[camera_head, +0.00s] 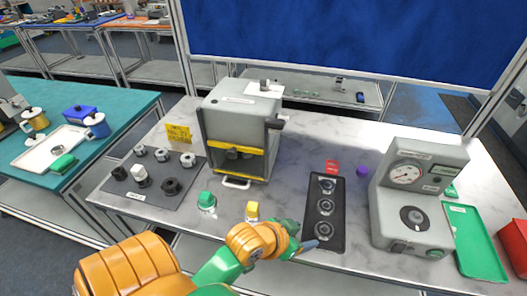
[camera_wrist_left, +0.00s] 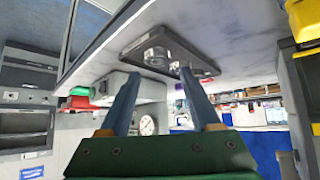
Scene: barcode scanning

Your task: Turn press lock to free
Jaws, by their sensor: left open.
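The grey press (camera_head: 240,105) stands at the middle back of the marble table, with a yellow bar (camera_head: 236,147) across its open front. A dark knob or lever (camera_head: 274,124) sticks out on its right side, possibly the lock; its setting is too small to tell. My left gripper (camera_head: 306,246) is at the table's front edge, in front and to the right of the press, apart from it. In the left wrist view the blue fingers of this gripper (camera_wrist_left: 160,92) are spread with nothing between them. My right gripper is not in view.
A black plate with round sockets (camera_head: 325,232) lies just beyond my left gripper. A grey gauge box (camera_head: 425,170) and a green tray (camera_head: 478,243) stand at right. A green button (camera_head: 206,200) and a yellow button (camera_head: 252,210) sit before the press. A mat with several nuts (camera_head: 122,191) lies left.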

